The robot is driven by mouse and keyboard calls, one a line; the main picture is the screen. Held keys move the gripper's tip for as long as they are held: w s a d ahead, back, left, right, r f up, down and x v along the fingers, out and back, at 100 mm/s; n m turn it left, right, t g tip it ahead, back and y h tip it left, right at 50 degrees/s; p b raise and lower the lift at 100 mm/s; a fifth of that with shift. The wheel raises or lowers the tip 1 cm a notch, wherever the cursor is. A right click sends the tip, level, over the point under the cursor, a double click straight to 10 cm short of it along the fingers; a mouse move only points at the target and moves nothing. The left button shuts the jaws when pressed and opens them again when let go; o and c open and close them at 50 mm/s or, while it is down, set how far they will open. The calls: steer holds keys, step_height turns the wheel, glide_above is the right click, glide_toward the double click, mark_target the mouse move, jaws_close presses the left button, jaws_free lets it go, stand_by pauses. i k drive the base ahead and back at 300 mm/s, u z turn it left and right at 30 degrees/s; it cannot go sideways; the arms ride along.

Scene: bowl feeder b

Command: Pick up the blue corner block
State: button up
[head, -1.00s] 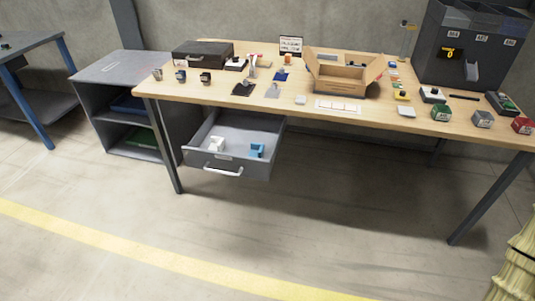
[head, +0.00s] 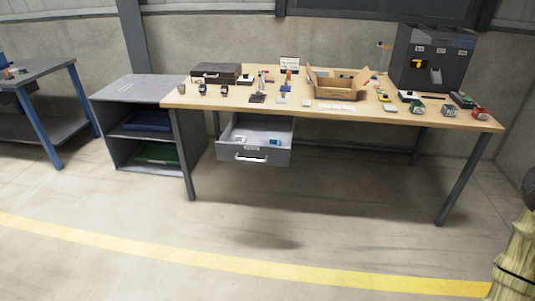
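A blue block (head: 275,142) lies in the open grey drawer (head: 227,156) under the left part of the workbench, at the drawer's right side. Only its top part shows above the drawer's front wall, so its corner shape is hard to make out. A white block (head: 240,139) lies in the same drawer to its left, also partly hidden by the front wall. My gripper is not in view.
The wooden workbench (head: 380,118) carries an open cardboard box (head: 335,92), a dark case (head: 216,73), a dark machine (head: 433,60) and several small parts. A grey shelf unit (head: 125,89) stands left. The floor in front is clear, with a yellow line (head: 250,265).

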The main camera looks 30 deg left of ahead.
mark_target(273, 142)
steer(key=u, duration=1.15)
